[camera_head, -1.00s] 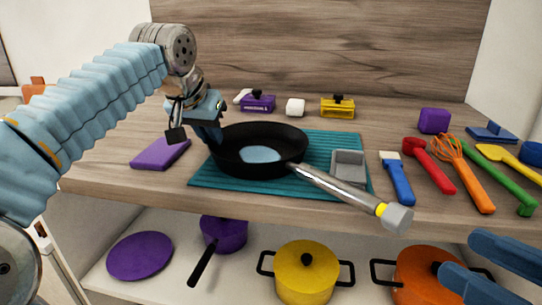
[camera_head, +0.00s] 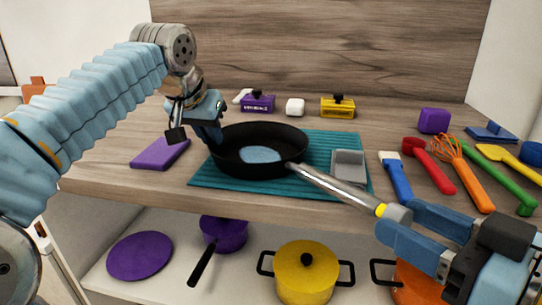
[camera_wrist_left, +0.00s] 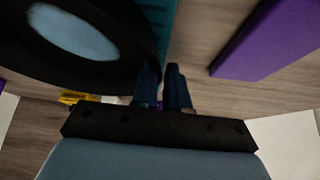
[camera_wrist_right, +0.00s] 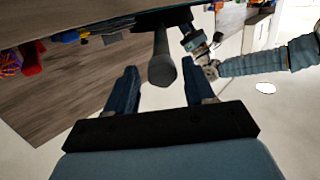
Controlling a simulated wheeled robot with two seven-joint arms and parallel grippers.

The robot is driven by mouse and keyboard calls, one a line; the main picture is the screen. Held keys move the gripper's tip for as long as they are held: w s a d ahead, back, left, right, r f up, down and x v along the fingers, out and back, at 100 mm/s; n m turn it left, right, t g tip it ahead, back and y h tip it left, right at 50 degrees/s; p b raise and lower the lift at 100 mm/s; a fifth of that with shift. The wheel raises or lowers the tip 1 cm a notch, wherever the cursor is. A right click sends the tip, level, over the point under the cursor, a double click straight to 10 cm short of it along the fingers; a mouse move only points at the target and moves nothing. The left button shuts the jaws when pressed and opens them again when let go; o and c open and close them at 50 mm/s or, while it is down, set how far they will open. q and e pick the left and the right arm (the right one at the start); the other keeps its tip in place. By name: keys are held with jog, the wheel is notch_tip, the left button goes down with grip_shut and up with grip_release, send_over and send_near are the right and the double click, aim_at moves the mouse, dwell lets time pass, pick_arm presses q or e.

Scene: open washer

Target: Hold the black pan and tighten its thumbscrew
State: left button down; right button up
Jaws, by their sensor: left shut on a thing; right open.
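The black pan (camera_head: 285,140) sits on the teal ribbed mat, its silver handle (camera_head: 335,187) pointing to the lower right past the counter edge. A yellow ring and the grey thumbscrew (camera_head: 396,214) are at the handle's end. My left gripper (camera_head: 214,134) is shut on the pan's left rim; the left wrist view shows its fingers (camera_wrist_left: 165,85) at the rim. My right gripper (camera_head: 400,225) is open, its fingers on either side of the thumbscrew. In the right wrist view the knob end (camera_wrist_right: 161,70) lies between the open fingers (camera_wrist_right: 160,88), apart from both.
The teal mat (camera_head: 215,181) carries a grey tray (camera_head: 349,166). Several utensils, among them a blue brush (camera_head: 397,180) and a red spoon (camera_head: 430,167), lie to the right. A purple block (camera_head: 160,153) lies left. Yellow (camera_head: 306,275) and orange pots stand on the shelf below.

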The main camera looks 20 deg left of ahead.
pick_arm(q)
jog(key=shift+f, duration=0.35)
pick_arm(e)
jog(key=shift+s+a, duration=0.1)
dwell(0.3)
grip_shut()
jog(key=m, duration=1.7)
jog(key=shift+m, duration=0.3)
jog(key=m, duration=0.6)
jog(key=shift+m, duration=0.3)
grip_release()
